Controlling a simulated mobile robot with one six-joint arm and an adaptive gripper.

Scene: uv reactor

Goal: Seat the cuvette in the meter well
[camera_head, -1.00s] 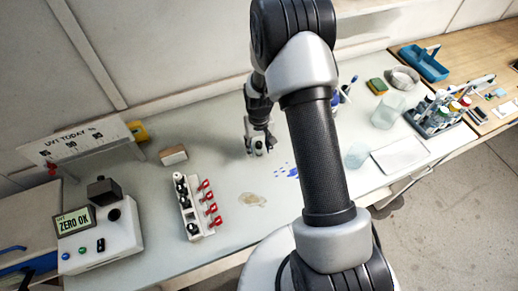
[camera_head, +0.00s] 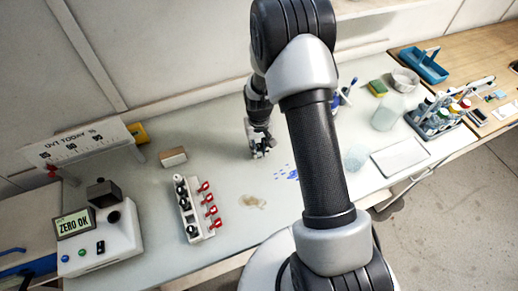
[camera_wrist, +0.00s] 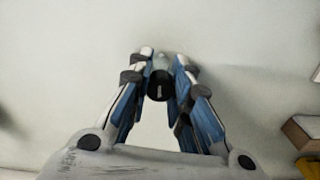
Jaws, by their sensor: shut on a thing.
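My gripper (camera_head: 262,150) is over the back middle of the bench in the head view. In the wrist view my gripper (camera_wrist: 160,75) is shut on a small cylinder with a dark cap, the cuvette (camera_wrist: 160,84). In the head view the cuvette cannot be made out clearly between the fingers. The meter (camera_head: 100,240) stands at the left, its display reading "ZERO OK". Its round dark well (camera_head: 114,216) is on the top, beside a raised dark lid block (camera_head: 103,192). My gripper is well to the right of the meter and apart from it.
A white rack (camera_head: 190,212) with dark-capped vials and red clips stands between gripper and meter. A small box (camera_head: 173,157) and a sign (camera_head: 72,147) are behind. A brown spill (camera_head: 253,201) and blue spots (camera_head: 287,173) mark the bench. Glassware stands at right.

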